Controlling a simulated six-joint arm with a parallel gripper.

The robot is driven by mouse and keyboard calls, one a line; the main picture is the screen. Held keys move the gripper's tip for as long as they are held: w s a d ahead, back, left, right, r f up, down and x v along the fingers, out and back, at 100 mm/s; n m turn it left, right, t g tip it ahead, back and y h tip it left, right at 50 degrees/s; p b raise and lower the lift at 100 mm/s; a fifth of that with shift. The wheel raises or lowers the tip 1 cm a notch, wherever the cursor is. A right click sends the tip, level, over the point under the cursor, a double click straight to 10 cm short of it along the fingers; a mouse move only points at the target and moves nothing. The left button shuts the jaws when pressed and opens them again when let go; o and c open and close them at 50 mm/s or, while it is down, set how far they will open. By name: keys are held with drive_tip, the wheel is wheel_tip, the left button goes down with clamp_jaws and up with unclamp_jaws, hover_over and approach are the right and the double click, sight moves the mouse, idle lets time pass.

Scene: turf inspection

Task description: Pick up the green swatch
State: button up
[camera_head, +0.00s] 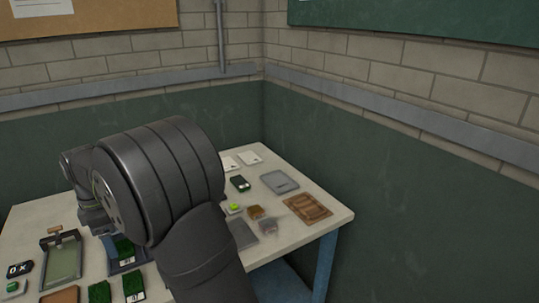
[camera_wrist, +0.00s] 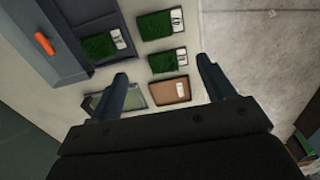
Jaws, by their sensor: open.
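Three green swatches with white labels show in the wrist view: one at the top (camera_wrist: 158,26), one between my fingertips in the picture (camera_wrist: 162,63), and one on a blue-grey tray (camera_wrist: 72,15), the left swatch (camera_wrist: 97,47). Which one the task means I cannot tell. In the head view, two lie on the table front (camera_head: 99,292) (camera_head: 134,286) and one shows on the tray (camera_head: 124,249), partly behind my arm. My gripper (camera_wrist: 162,72) is open and empty, pointing down above the swatches. Its height above them is hard to judge.
A brown swatch (camera_wrist: 170,91) lies beside the green ones. Walls close the back and right.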

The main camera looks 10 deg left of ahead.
drive_tip(key=m+g+h, duration=0.1)
drive_tip(key=m, duration=1.7)
hover_over(132, 284)
drive_tip(key=w, duration=0.1)
drive_tip(key=f, duration=1.2)
drive_tip(key=shift+w+a, duration=0.15)
drive_tip(key=shift+a, duration=0.05)
drive_tip(key=shift+s+d+f, duration=0.1)
drive_tip(key=shift+s+f, duration=0.1)
drive_tip(key=shift+f, duration=0.7)
drive_tip(key=shift+s+d+f, duration=0.1)
drive_tip(key=shift+s+f, duration=0.1)
drive_tip(key=shift+f, duration=0.65)
drive_tip(key=shift+s+f, duration=0.2)
drive_tip(key=shift+f, duration=0.7)
drive_tip(key=shift+c, duration=0.2)
drive_tip(key=c, duration=1)
